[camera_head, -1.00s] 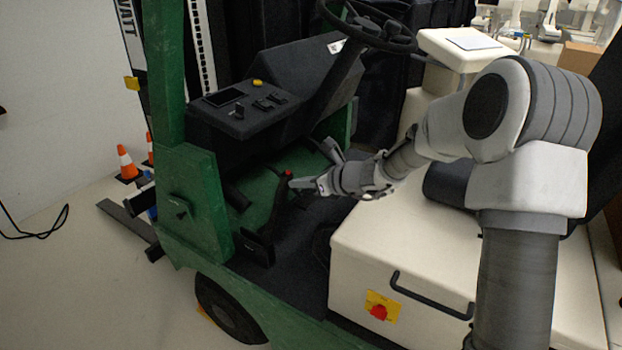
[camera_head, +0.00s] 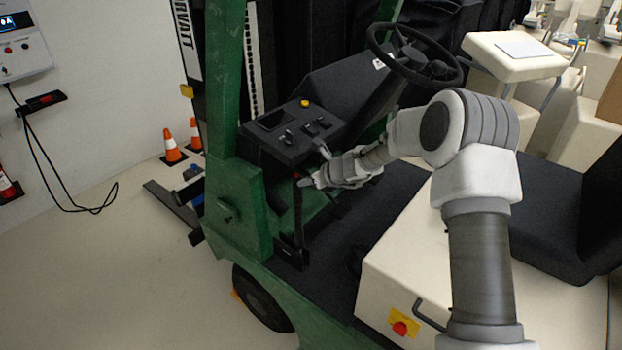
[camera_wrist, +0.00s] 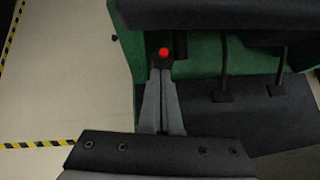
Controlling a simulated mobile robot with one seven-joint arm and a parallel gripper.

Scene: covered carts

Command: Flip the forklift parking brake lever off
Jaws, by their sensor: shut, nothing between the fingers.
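The parking brake lever (camera_head: 298,215) is a dark bar with a red tip, rising from the forklift floor by the green side panel. It stands nearly upright in the head view, below the dashboard. Its red tip (camera_wrist: 163,53) shows in the wrist view just beyond my fingertips. My gripper (camera_head: 304,182) is shut and empty, with its fingertips at the upper end of the lever. In the wrist view my gripper (camera_wrist: 161,72) has both fingers together; they hide most of the lever's shaft. Whether they touch it cannot be told exactly.
The black dashboard (camera_head: 285,130) is close above my gripper, with the steering wheel (camera_head: 415,55) behind it. Two pedals (camera_wrist: 224,95) rise from the floor on the right of the wrist view. The cream battery box (camera_head: 400,270) and black seat (camera_head: 560,220) flank my arm. Open floor lies left.

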